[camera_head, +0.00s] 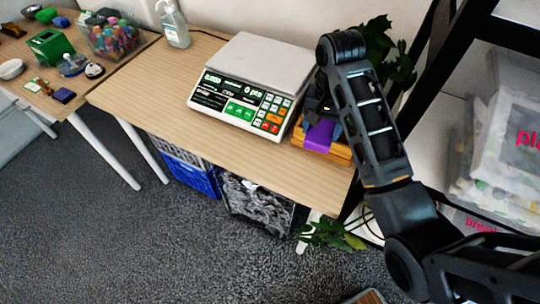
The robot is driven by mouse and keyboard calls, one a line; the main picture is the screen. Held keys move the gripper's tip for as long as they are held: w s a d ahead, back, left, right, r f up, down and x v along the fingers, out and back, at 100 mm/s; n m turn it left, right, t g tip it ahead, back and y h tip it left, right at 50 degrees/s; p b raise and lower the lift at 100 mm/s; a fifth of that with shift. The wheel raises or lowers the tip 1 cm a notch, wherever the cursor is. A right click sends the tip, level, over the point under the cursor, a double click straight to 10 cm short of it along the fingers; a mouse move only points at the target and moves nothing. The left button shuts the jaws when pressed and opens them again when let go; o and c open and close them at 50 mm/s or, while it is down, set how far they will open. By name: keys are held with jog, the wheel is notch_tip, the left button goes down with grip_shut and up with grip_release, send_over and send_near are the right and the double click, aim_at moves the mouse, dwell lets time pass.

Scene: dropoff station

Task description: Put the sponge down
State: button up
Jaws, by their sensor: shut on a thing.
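A purple block (319,136), which looks like the sponge, is at my gripper (319,118) at the right end of the wooden table (165,80). My gripper is shut on it, pointing down, and my arm hides much of the fingers. The sponge is just over or in an orange-yellow wooden tray (334,155). I cannot tell whether it touches the tray. The tray stands right of the scale.
A white scale (262,66) with a green panel stands left of my gripper. A pump bottle (174,25) is at the back. The table's left part is bare. A plant (378,45) and a dark shelf frame (505,32) are close to my arm. Crates (190,172) sit below.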

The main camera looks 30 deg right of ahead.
jog(key=w+a+f+b, duration=0.1)
jog(key=a+f, duration=0.1)
jog(key=a, duration=0.1)
jog(key=w+a+f+b, duration=0.2)
jog(key=a, duration=0.2)
jog(key=w+a+f+b, duration=0.1)
jog(key=w+a+f, duration=0.1)
jog(key=a+f, duration=0.1)
jog(key=shift+w+a, duration=0.1)
jog(key=shift+a, duration=0.1)
jog(key=shift+f+p, duration=0.45)
jog(key=shift+f, duration=1.35)
jog(key=shift+f, duration=0.2)
jog(key=o, duration=0.9)
jog(key=shift+o, duration=0.2)
jog(key=shift+f+b, duration=0.15)
jog(key=shift+b, duration=0.45)
notch_tip(320, 180, up, 8)
jog(key=shift+w+d, duration=0.15)
jog(key=shift+d, duration=0.15)
